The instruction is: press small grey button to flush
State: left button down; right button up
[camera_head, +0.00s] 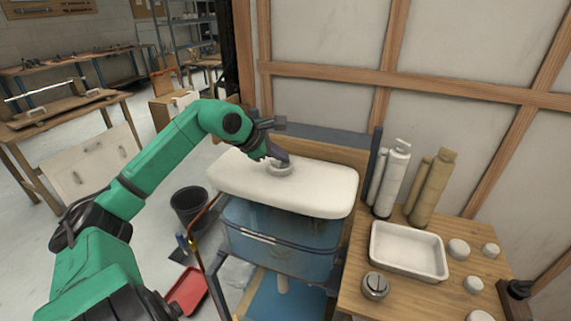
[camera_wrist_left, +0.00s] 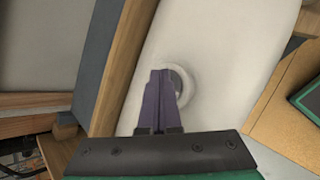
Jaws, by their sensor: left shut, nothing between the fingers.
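The small grey button (camera_wrist_left: 176,84) sits in a round white collar on the white cistern lid (camera_wrist_left: 230,60). In the head view the button's collar (camera_head: 280,169) is on top of the cistern lid (camera_head: 315,192), toward its back left. My left gripper (camera_head: 281,158) points down at the button, its fingers shut and empty. In the left wrist view the purple fingertips (camera_wrist_left: 161,74) overlap the left part of the button and collar. I cannot tell whether they touch it. The fingers hide part of the button. My right gripper is not in view.
A blue translucent tank (camera_head: 270,240) is under the lid. To the right, a wooden table (camera_head: 365,298) holds a white tray (camera_head: 408,251), a round metal-topped part (camera_head: 375,286), white caps and upright cylinders (camera_head: 431,188). A black bucket (camera_head: 190,206) and red tray (camera_head: 187,290) are on the floor.

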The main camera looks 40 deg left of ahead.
aim_at(281, 165)
pick_arm(q)
jog(key=shift+f, duration=0.2)
jog(key=shift+r, duration=0.95)
jog(key=shift+r+p, duration=1.8)
jog(key=shift+r, duration=0.8)
jog(key=shift+f, duration=0.1)
